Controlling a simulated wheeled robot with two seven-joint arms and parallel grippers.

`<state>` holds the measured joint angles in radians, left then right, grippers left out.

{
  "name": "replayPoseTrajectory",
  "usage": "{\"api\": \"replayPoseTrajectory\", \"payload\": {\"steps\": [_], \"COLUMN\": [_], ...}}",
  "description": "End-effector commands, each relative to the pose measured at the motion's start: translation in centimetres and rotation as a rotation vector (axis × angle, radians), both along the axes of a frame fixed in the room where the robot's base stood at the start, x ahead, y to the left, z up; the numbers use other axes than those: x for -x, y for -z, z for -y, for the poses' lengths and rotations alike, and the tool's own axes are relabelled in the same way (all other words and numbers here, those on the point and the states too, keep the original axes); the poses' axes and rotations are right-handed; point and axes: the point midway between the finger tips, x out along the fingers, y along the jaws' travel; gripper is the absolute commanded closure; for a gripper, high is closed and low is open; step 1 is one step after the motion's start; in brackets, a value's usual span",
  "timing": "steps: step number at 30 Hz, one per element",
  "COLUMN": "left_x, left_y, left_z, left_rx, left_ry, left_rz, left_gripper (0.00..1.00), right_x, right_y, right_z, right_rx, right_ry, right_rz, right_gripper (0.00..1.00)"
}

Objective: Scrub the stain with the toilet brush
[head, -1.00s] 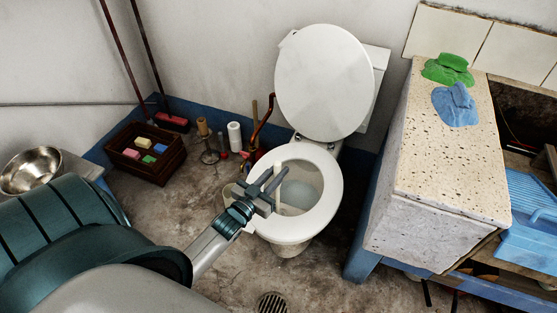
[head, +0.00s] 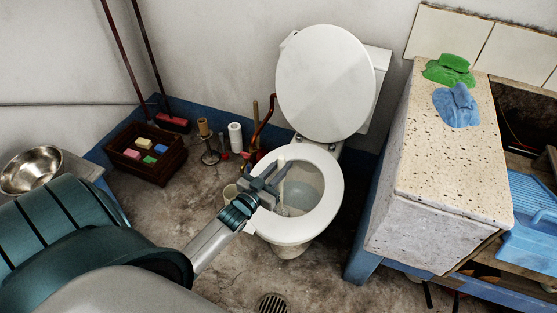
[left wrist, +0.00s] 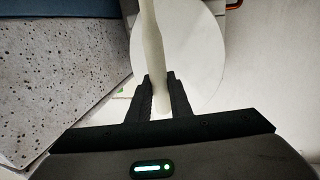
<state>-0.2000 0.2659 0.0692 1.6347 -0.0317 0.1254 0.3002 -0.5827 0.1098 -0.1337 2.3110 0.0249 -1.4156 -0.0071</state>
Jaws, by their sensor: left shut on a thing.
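My left gripper (head: 272,184) is over the near left rim of the white toilet (head: 326,208). It is shut on the pale handle of the toilet brush (head: 283,176). In the left wrist view the handle (left wrist: 152,45) stands between the two dark fingers (left wrist: 160,95). The raised lid (head: 326,82) leans back behind the bowl. I cannot make out a stain in the bowl. My right gripper is not in view.
A speckled stone washtrough (head: 450,150) with a green cloth (head: 449,70) and a blue cloth (head: 456,106) stands at the right. A wooden crate (head: 147,168) and several small items stand by the left wall. A floor drain (head: 272,303) lies in front; the floor around it is clear.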

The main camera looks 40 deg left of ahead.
Motion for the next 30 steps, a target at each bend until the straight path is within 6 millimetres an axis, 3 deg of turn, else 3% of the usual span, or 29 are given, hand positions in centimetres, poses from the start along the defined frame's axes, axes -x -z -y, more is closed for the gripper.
{"api": "replayPoseTrajectory", "payload": {"steps": [13, 30], "left_x": [-2.0, -2.2], "left_y": [0.1, 0.0], "left_z": [-0.6, -0.3], "left_rx": [0.000, 0.002], "left_ry": [0.000, 0.000], "left_rz": [-0.001, -0.001], "left_gripper": [1.00, 1.00], "right_x": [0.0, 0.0], "right_y": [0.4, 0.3], "right_z": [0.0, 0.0], "right_rx": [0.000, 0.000], "right_ry": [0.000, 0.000], "right_rz": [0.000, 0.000], "right_gripper": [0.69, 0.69]}}
